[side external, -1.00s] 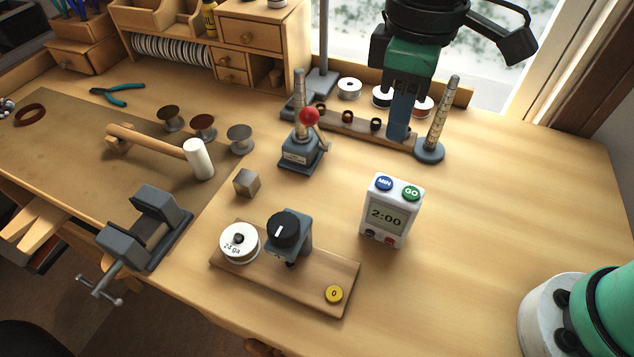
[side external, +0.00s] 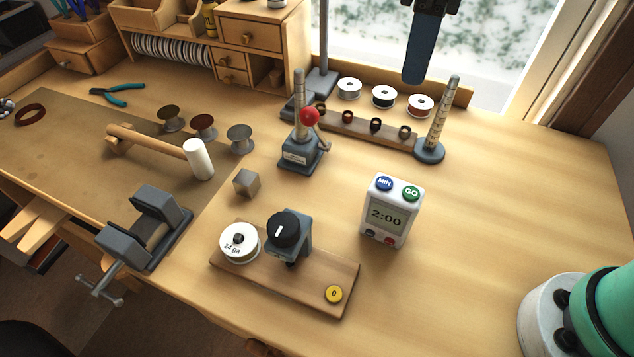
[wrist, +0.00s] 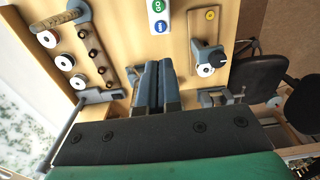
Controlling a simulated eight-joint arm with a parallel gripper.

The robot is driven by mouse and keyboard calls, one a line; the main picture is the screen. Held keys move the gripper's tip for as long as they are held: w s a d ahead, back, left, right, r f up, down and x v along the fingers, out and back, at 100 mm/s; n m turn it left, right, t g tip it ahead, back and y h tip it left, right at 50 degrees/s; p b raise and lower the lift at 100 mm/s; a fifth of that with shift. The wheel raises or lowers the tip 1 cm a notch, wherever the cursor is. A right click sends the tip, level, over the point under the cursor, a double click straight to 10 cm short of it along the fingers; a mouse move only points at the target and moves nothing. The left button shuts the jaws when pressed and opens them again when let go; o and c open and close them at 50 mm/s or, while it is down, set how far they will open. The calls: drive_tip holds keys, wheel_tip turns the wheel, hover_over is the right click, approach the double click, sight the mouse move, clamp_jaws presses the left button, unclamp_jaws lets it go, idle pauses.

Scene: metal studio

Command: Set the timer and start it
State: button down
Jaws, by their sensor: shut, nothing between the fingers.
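The white timer (side external: 391,212) stands upright on the bench, right of centre in the side view. Its display reads 2:00. A blue MIN button (side external: 384,183) and a green GO button (side external: 411,193) sit on its top. My gripper (side external: 412,80) is shut and empty, raised high above the back of the bench, behind the timer and apart from it. In the wrist view, my gripper's fingers (wrist: 157,65) are together, and the timer (wrist: 158,8) shows at the top edge, partly cut off.
A wooden board (side external: 310,283) with a dial unit (side external: 286,232) and a yellow button (side external: 334,294) lies left of the timer. Behind are a red-knobbed tool (side external: 302,150), a ring rack (side external: 362,130) and a ringed mandrel (side external: 436,120). The bench right of the timer is clear.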

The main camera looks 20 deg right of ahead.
sight(385, 182)
drive_tip(key=shift+r, duration=0.3)
drive_tip(key=shift+f, duration=0.1)
wheel_tip(385, 182, down, 14)
drive_tip(key=shift+r, duration=0.1)
idle(0.6)
drive_tip(key=shift+f, duration=0.9)
drive_tip(key=shift+r, duration=0.15)
wheel_tip(385, 182, up, 9)
